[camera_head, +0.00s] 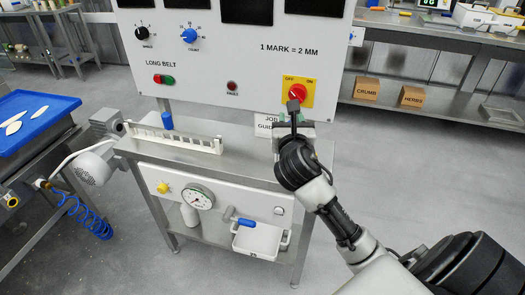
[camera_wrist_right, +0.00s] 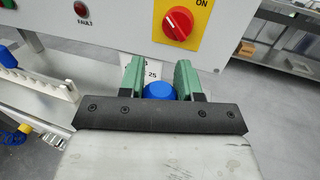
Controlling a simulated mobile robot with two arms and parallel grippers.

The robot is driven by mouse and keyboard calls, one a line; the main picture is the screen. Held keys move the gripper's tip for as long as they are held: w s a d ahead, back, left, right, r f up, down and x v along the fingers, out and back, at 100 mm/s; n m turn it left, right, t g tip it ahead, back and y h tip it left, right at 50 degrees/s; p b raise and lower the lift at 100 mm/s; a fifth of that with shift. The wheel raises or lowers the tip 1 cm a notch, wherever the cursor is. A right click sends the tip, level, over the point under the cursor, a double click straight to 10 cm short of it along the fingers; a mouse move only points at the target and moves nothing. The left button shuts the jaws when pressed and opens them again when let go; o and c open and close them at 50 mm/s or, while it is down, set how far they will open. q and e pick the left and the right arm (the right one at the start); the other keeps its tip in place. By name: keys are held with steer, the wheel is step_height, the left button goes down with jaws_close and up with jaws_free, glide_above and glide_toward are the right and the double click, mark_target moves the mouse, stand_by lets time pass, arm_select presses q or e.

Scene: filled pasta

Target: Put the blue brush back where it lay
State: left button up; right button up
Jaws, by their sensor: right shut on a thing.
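My right gripper (camera_head: 291,118) is in front of the machine panel, just below the red knob. In the right wrist view its green fingers (camera_wrist_right: 158,80) are closed on a rounded blue thing (camera_wrist_right: 158,91), seen end-on, which I take to be the blue brush. The rest of it is hidden by the fingers and gripper body. It is too small to make out in the head view. A card with printing shows behind the fingers. I cannot tell whether the brush touches anything. My left gripper is not in view.
A white slotted rack (camera_head: 175,136) and an upright blue piece (camera_head: 167,120) are on the steel bench (camera_head: 240,163). The red knob (camera_head: 297,92) is close to my gripper. A blue tray (camera_head: 30,118) stands left.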

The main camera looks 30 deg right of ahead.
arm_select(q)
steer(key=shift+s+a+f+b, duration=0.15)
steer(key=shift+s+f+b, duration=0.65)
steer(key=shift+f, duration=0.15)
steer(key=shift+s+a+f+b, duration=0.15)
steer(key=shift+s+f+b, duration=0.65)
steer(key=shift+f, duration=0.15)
arm_select(e)
steer(key=w+a+f+h, duration=0.1)
steer(key=w+f, duration=0.7)
steer(key=w, duration=0.2)
steer(key=shift+w+a+f+m+g, duration=0.3)
steer(key=shift+w+f+m+g, duration=0.05)
steer(key=shift+f+m+g, duration=0.05)
steer(key=shift+f, duration=0.1)
steer(key=o, duration=0.9)
